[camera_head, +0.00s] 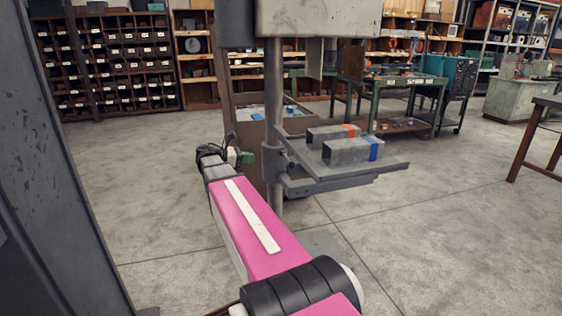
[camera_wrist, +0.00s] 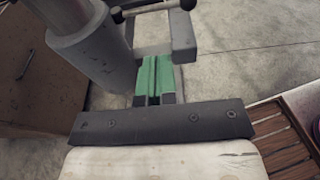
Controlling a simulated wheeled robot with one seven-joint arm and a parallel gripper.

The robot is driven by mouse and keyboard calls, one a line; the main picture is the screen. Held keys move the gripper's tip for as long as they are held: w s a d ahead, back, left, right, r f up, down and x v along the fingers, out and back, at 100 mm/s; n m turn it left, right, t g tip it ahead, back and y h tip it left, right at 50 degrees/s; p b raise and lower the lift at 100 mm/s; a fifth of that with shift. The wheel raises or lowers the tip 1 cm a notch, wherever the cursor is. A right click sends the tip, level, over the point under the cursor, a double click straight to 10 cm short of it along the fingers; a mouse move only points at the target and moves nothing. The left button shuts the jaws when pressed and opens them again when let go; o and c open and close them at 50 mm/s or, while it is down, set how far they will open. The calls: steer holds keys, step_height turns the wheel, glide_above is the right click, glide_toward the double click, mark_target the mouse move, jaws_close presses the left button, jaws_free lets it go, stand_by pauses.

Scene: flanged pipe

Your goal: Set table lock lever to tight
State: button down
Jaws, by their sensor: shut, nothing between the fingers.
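The drill-press table (camera_head: 390,168) is a grey plate on a round column (camera_head: 273,95). In the wrist view the column (camera_wrist: 88,48) is at upper left, beside a grey bracket (camera_wrist: 184,32). A thin metal rod (camera_wrist: 150,8) with dark ball ends crosses the top edge; it looks like the lock lever, but its tight or loose setting cannot be told. My gripper (camera_wrist: 155,65) has green fingers, shut and empty, just short of the bracket and below the rod in the picture. In the head view my gripper (camera_head: 246,157) is left of the column, mostly hidden by my wrist.
Two grey blocks, one with an orange stripe (camera_head: 333,133) and one with a blue stripe (camera_head: 352,150), lie on the table. A brown cabinet (camera_wrist: 40,85) stands left in the wrist view. A green workbench (camera_head: 390,82) stands behind. Open floor (camera_head: 450,240) lies at right.

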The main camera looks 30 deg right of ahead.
mark_target(287, 159)
steer(key=shift+d, duration=0.1)
steer(key=x, duration=1.3)
steer(key=shift+d+f, duration=0.2)
steer(key=shift+d, duration=0.15)
steer(key=shift+s+t, duration=0.2)
steer(key=shift+t, duration=0.1)
